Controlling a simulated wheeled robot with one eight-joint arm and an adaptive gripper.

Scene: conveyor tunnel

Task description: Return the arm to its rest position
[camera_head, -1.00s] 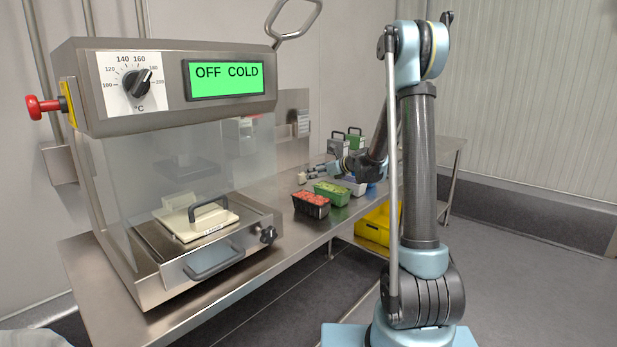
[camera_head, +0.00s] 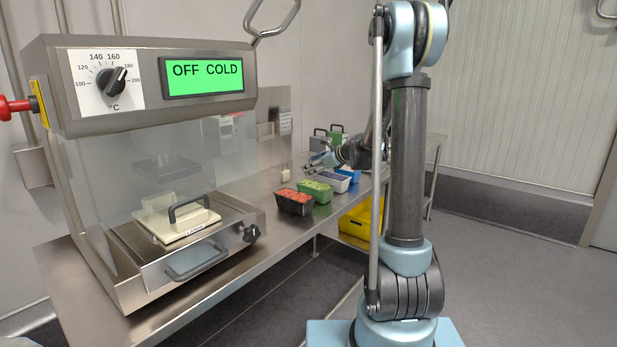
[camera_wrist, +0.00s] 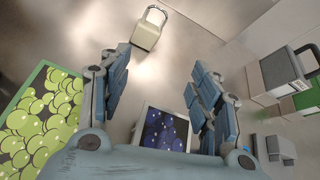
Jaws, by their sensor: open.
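My arm stands in the right half of the head view, with its forearm reaching down behind the upright link. My gripper (camera_head: 324,158) hangs over the far part of the steel table (camera_head: 262,225), partly hidden by my own arm. In the wrist view my gripper (camera_wrist: 160,88) has its two blue-grey fingers spread wide apart with nothing between them. Below the fingers lie a tray of dark blue berries (camera_wrist: 165,130) and bare steel.
A sealing machine (camera_head: 165,75) reading OFF COLD stands on the left. A red-filled tray (camera_head: 294,198), a green tray (camera_head: 316,188) and a blue tray (camera_head: 347,176) line the table. A yellow crate (camera_head: 358,222) sits below.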

